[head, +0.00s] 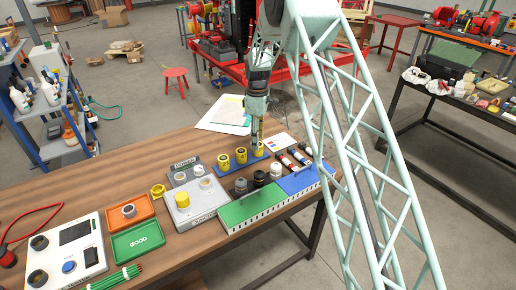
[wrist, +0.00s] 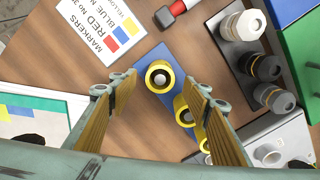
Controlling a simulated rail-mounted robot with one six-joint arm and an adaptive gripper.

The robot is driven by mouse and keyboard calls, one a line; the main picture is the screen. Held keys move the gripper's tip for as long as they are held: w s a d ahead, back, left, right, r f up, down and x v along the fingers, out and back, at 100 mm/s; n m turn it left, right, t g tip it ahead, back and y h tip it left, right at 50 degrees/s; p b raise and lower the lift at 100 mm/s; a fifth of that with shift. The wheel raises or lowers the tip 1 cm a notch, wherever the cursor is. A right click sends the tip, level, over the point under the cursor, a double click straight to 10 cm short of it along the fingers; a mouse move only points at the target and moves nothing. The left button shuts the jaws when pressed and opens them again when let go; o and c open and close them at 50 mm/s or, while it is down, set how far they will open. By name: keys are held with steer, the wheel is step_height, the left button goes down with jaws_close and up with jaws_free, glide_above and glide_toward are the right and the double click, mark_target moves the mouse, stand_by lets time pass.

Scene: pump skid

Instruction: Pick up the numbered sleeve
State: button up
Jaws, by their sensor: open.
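Three short yellow sleeves with dark bands stand in a row on a blue strip (head: 255,158) on the wooden table; I cannot read a number on any of them. The farthest sleeve (head: 259,149) is right under my gripper (head: 257,136), which points down. In the wrist view that sleeve (wrist: 160,76) lies between the two open fingers of my gripper (wrist: 158,84), with a gap on each side. The middle sleeve (head: 241,155) is close beside it. The nearest sleeve (head: 224,161) is partly hidden behind the right finger in the wrist view.
Green (head: 250,205) and blue (head: 299,181) bins sit at the table's front edge. A grey fixture (head: 200,210) is left.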

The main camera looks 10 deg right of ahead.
steer(key=shift+f, duration=1.35)
steer(key=c, duration=0.8)
